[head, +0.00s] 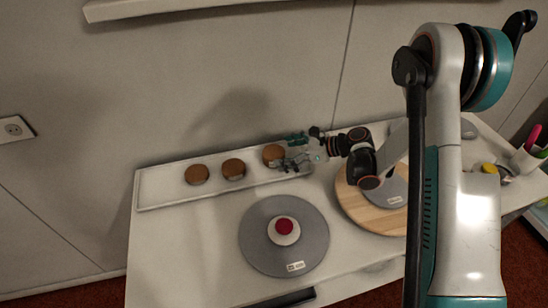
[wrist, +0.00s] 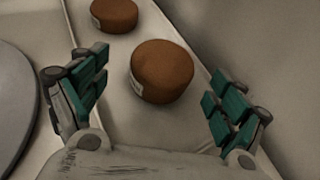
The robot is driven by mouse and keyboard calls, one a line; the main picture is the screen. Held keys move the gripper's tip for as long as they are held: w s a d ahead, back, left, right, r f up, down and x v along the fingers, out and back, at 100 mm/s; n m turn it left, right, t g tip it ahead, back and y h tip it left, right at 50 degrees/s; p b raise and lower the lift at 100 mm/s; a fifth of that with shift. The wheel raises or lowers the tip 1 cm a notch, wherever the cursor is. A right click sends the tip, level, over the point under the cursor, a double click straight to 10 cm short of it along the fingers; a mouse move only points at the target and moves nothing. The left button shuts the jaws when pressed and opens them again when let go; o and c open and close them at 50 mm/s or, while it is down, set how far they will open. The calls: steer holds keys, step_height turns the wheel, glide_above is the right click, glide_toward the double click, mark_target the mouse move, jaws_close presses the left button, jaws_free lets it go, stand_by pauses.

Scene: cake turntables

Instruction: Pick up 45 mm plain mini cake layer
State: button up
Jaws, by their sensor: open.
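Three brown cake layers stand in a row on a long white tray (head: 160,192): one at left (head: 197,174), one in the middle (head: 233,169) and one at right (head: 272,153). They look alike and their size labels cannot be read. My gripper (head: 290,154) is open at the right-hand cake and partly overlaps it. In the wrist view the near cake (wrist: 162,70) lies ahead between the spread fingers (wrist: 158,76), with a gap on each side. A second cake (wrist: 113,14) shows farther off.
A grey turntable (head: 258,248) carries a white disc with a red top (head: 284,227). A round wooden board (head: 352,203) with a grey plate lies at right, partly behind my arm. A pen cup (head: 525,160) stands at far right. The wall is close behind the tray.

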mark_target(277, 152)
steer(key=b+x, duration=0.1)
steer(key=x, duration=0.3)
steer(key=shift+w+a+f+b, duration=0.1)
steer(key=shift+w+a+b, duration=0.2)
steer(key=shift+b, duration=0.05)
steer(key=shift+c, duration=0.5)
steer(key=c, duration=1.1)
